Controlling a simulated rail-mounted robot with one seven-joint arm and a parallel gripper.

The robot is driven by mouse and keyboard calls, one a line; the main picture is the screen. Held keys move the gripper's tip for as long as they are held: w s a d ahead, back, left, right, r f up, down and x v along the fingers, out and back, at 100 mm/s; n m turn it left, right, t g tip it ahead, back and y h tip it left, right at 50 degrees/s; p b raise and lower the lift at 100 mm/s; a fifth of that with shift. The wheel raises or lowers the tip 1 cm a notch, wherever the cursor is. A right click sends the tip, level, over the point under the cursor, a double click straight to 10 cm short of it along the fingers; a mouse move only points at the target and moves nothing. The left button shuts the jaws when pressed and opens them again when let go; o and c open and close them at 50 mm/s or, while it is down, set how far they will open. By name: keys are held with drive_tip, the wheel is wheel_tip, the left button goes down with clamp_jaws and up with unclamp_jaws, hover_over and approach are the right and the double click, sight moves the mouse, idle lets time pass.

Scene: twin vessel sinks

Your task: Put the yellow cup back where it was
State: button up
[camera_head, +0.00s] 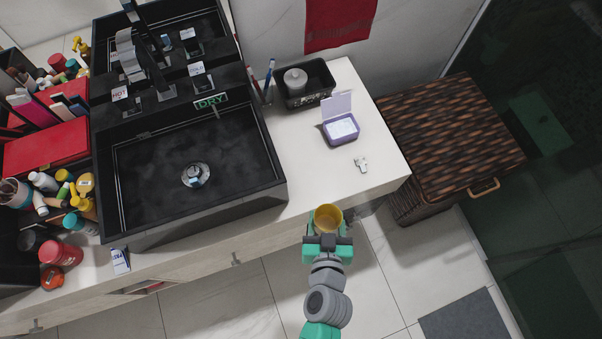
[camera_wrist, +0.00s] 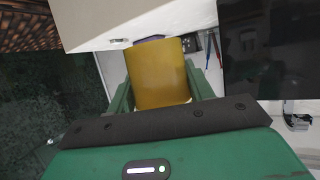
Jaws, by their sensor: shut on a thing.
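A yellow cup (camera_head: 328,217) is held in my gripper (camera_head: 328,236) in front of the counter's front edge, seen from above with its opening facing up. In the wrist view the yellow cup (camera_wrist: 160,72) fills the space between the two green fingers of my gripper (camera_wrist: 162,88), which are shut on it. The white counter (camera_head: 310,150) lies just beyond the cup, right of the black sink. The cup's underside is hidden.
The black sink (camera_head: 275,165) stands left of the cup. On the counter are an open purple box (camera_head: 341,128), a small pale item (camera_head: 361,164) and a black tray (camera_head: 305,93). A wicker hamper (camera_head: 450,130) stands at right. The counter's front right part is clear.

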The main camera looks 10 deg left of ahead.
sight(322, 211)
drive_tip(key=w+a, duration=0.1)
drive_tip(key=w, duration=0.4)
drive_tip(key=w+f, duration=0.1)
drive_tip(key=w, duration=0.4)
drive_tip(key=w+a, duration=0.1)
drive_tip(key=w, duration=0.5)
drive_tip(key=shift+a+f+p, duration=0.2)
drive_tip(key=shift+a+p, duration=0.1)
drive_tip(key=shift+a, duration=0.05)
drive_tip(key=shift+f+b, duration=0.95)
drive_tip(key=shift+f, duration=0.95)
drive_tip(key=shift+r, duration=0.1)
drive_tip(key=o, duration=1.1)
drive_tip(key=shift+c, duration=0.2)
drive_tip(key=shift+r, duration=0.15)
drive_tip(key=p+v, duration=0.1)
drive_tip(key=v, duration=1.1)
drive_tip(key=shift+s+p, duration=0.1)
drive_tip(key=shift+p, duration=0.3)
